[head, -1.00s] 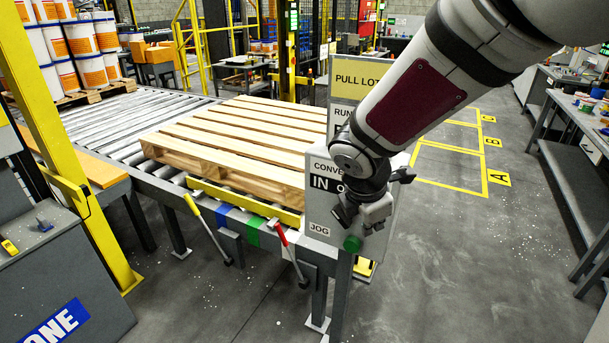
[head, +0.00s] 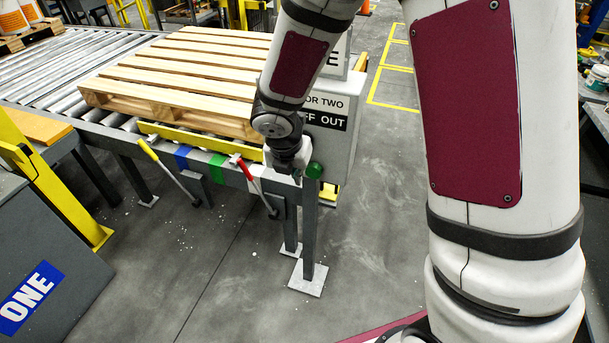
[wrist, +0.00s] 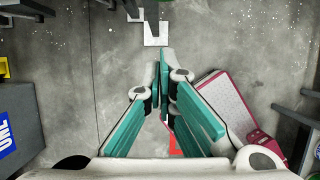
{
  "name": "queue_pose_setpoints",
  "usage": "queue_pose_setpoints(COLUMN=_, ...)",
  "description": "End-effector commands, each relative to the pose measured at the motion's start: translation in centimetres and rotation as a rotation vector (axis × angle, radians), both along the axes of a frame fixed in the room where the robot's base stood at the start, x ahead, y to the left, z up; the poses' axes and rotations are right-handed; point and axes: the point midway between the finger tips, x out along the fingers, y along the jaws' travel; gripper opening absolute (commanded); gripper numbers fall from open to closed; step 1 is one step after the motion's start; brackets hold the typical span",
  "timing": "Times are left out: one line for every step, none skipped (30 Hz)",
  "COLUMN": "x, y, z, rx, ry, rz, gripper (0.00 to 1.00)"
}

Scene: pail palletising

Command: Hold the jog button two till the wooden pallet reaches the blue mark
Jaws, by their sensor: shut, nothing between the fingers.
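The wooden pallet (head: 175,75) lies flat on the roller conveyor, behind a yellow bar (head: 200,142). The blue mark (head: 182,158) is on the conveyor's near side rail, below the pallet's near side. A green button (head: 314,170) sits low on the grey control box (head: 335,150), whose labels are partly hidden by my arm; which jog button it is cannot be read. My gripper (head: 295,176) is just left of the green button, apparently empty; contact cannot be made out. In the wrist view its teal-padded fingers (wrist: 160,68) are shut, pointing over the floor.
A green mark (head: 217,167) and a red-handled lever (head: 250,180) are right of the blue mark; a yellow-handled lever (head: 165,168) is left of it. The floor in front is open.

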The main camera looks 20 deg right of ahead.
Motion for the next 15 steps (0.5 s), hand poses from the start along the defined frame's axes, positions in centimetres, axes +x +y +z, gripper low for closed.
queue_pose_setpoints(x=0.1, y=-0.1, z=-0.4, rx=-0.001, ry=0.002, rz=0.0, gripper=0.0)
queue_pose_setpoints(x=0.2, y=-0.2, z=-0.7, rx=-0.001, ry=0.003, rz=0.0, gripper=0.0)
queue_pose_setpoints(x=0.3, y=-0.3, z=-1.2, rx=-0.001, ry=0.003, rz=-0.001, gripper=0.0)
queue_pose_setpoints(x=0.4, y=-0.3, z=-1.5, rx=-0.001, ry=0.003, rz=0.0, gripper=0.0)
queue_pose_setpoints(x=0.6, y=-0.4, z=-2.0, rx=-0.001, ry=0.003, rz=0.0, gripper=0.0)
queue_pose_setpoints(x=0.8, y=-0.6, z=-2.7, rx=-0.002, ry=0.005, rz=0.0, gripper=0.0)
queue_pose_setpoints(x=0.9, y=-0.7, z=-3.2, rx=-0.002, ry=0.005, rz=0.0, gripper=0.0)
queue_pose_setpoints(x=1.1, y=-0.8, z=-3.7, rx=-0.002, ry=0.004, rz=0.0, gripper=0.0)
queue_pose_setpoints(x=1.4, y=-1.0, z=-4.5, rx=-0.002, ry=0.005, rz=0.0, gripper=0.0)
queue_pose_setpoints(x=1.5, y=-1.1, z=-5.0, rx=-0.003, ry=0.006, rz=0.001, gripper=0.0)
queue_pose_setpoints(x=1.7, y=-1.2, z=-5.5, rx=-0.002, ry=0.004, rz=0.0, gripper=0.0)
queue_pose_setpoints(x=2.0, y=-1.4, z=-6.1, rx=-0.002, ry=0.003, rz=0.001, gripper=0.0)
queue_pose_setpoints(x=2.1, y=-1.5, z=-6.6, rx=-0.002, ry=0.004, rz=0.0, gripper=0.0)
queue_pose_setpoints(x=2.2, y=-1.5, z=-7.0, rx=-0.002, ry=0.004, rz=0.001, gripper=0.0)
queue_pose_setpoints(x=2.4, y=-1.7, z=-7.6, rx=-0.002, ry=0.003, rz=0.001, gripper=0.0)
